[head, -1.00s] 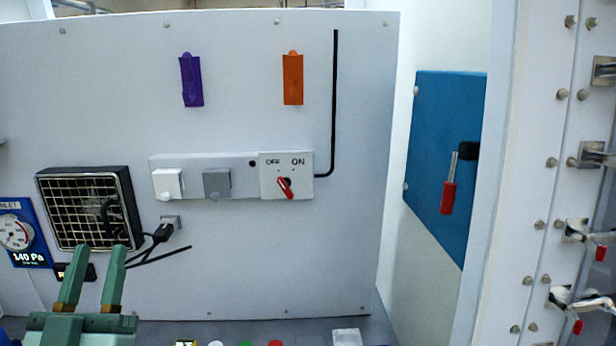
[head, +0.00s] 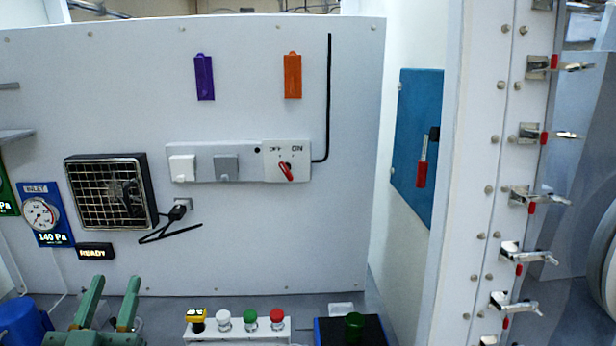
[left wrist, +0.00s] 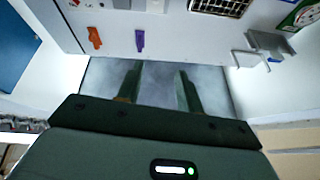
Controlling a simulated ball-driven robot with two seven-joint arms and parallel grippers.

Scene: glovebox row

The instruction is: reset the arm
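My left gripper (head: 107,305) is at the lower left of the head view, with two green fingers pointing up and spread apart. It is open, with nothing between the fingers. It also shows in the left wrist view (left wrist: 158,88), its fingers apart over a bare grey surface. In the head view it stands in front of the white panel wall (head: 250,240), below the READY display (head: 95,252). My right gripper is in neither view.
A row of buttons (head: 236,322) and a dark tray with a green knob (head: 354,325) stand at the lower middle. A blue object (head: 22,322) is at the lower left. A fan grille (head: 108,192), gauge (head: 40,214) and red switch (head: 286,171) are on the wall. Clamps (head: 530,197) line the right.

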